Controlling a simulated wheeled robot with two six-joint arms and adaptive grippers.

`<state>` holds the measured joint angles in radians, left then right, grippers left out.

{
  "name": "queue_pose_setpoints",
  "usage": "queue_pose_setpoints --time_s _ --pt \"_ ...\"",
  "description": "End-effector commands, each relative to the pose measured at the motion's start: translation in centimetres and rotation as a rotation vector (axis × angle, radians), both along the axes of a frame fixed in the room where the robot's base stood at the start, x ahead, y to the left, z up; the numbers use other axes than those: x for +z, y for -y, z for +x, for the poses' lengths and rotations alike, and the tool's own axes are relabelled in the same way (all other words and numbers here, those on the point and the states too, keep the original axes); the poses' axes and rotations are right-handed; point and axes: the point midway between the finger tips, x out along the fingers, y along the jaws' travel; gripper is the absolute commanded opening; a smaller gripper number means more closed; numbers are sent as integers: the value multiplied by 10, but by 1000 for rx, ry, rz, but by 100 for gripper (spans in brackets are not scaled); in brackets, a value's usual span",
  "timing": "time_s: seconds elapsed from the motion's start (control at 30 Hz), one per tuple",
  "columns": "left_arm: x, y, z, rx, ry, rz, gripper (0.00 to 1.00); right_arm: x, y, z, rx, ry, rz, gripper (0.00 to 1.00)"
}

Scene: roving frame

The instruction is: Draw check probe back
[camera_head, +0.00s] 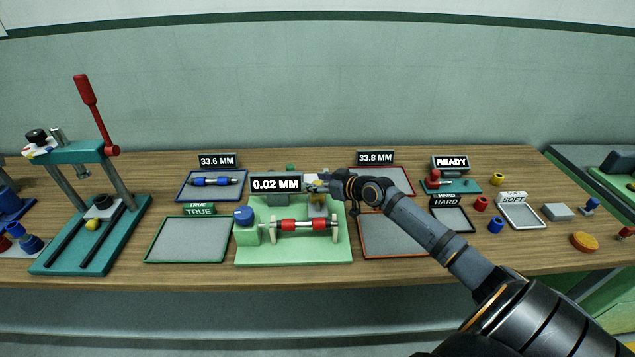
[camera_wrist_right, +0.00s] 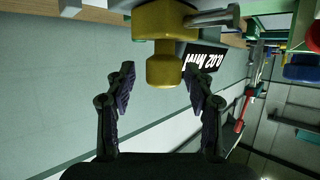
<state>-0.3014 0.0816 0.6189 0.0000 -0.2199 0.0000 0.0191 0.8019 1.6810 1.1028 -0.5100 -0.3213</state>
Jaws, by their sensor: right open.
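My right gripper (camera_head: 322,186) reaches over the green gauge fixture (camera_head: 340,253) from the right. In the right wrist view, the right gripper (camera_wrist_right: 160,88) is open, its fingers on either side of the tip of a yellow knob (camera_wrist_right: 163,68), apparently the check probe's handle. A visible gap separates the fingers from the knob. In the head view the yellow probe (camera_head: 318,199) is mostly hidden by the gripper. The fixture carries a shaft with a red middle (camera_head: 303,225) between its supports. Its display (camera_head: 276,184) reads 0.02 MM. My left gripper is out of view.
A blue-rimmed tray (camera_head: 212,194) holds a blue shaft. A teal press (camera_head: 80,230) stands at left. HARD and SOFT trays and loose parts lie right.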

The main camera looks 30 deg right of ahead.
Motion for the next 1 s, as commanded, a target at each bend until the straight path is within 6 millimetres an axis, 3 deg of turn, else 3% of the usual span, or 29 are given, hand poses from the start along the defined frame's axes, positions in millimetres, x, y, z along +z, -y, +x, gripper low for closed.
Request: queue_pose_setpoints --time_s 0.17,0.4,0.53,1.0 --pt "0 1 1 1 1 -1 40 17 1 0 2 2 -3 54" --pt "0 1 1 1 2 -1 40 70 1 0 2 3 -6 54" --pt "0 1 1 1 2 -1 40 91 1 1 1 3 -4 54" --pt "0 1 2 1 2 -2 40 100 1 0 0 0 0 54"
